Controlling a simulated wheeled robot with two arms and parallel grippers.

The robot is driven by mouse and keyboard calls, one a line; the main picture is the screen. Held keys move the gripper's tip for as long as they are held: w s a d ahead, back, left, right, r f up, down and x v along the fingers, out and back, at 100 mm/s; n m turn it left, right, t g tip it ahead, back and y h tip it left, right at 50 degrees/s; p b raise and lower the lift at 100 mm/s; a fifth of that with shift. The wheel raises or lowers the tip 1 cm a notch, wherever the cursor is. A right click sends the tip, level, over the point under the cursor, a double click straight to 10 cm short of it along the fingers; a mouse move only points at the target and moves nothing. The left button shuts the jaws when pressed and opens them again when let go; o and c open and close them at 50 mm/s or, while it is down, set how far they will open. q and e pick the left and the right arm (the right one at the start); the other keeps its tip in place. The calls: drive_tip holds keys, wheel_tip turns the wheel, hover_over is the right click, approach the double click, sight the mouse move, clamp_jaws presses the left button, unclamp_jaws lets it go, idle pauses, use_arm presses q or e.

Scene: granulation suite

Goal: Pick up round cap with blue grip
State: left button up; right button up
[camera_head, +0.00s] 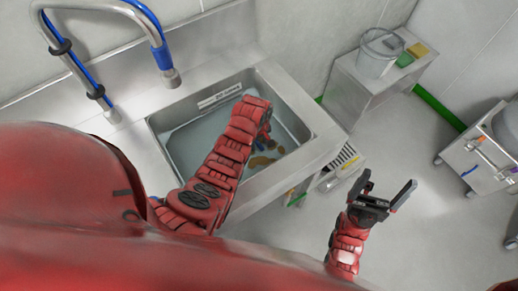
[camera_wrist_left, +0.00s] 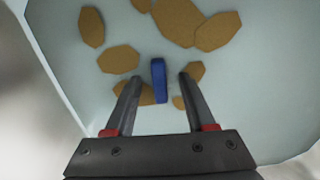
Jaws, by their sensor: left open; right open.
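A blue grip (camera_wrist_left: 159,80) stands upright as a narrow bar in the left wrist view. It lies between the two open fingers of my left gripper (camera_wrist_left: 158,86), with a gap on both sides. The round outline of a cap under it cannot be told from the pale surface and brown patches (camera_wrist_left: 180,20) around it. In the head view my left gripper (camera_head: 265,137) reaches down into the sink (camera_head: 190,118), and my arm hides most of what is under it. My right gripper (camera_head: 389,184) is open and empty, over the floor right of the sink.
A faucet with a blue hose (camera_head: 160,55) stands over the sink's left side. A steel cart (camera_head: 480,160) stands at the right. The floor between is clear.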

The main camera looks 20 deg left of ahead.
use_arm(q)
clamp_jaws()
idle(1.4)
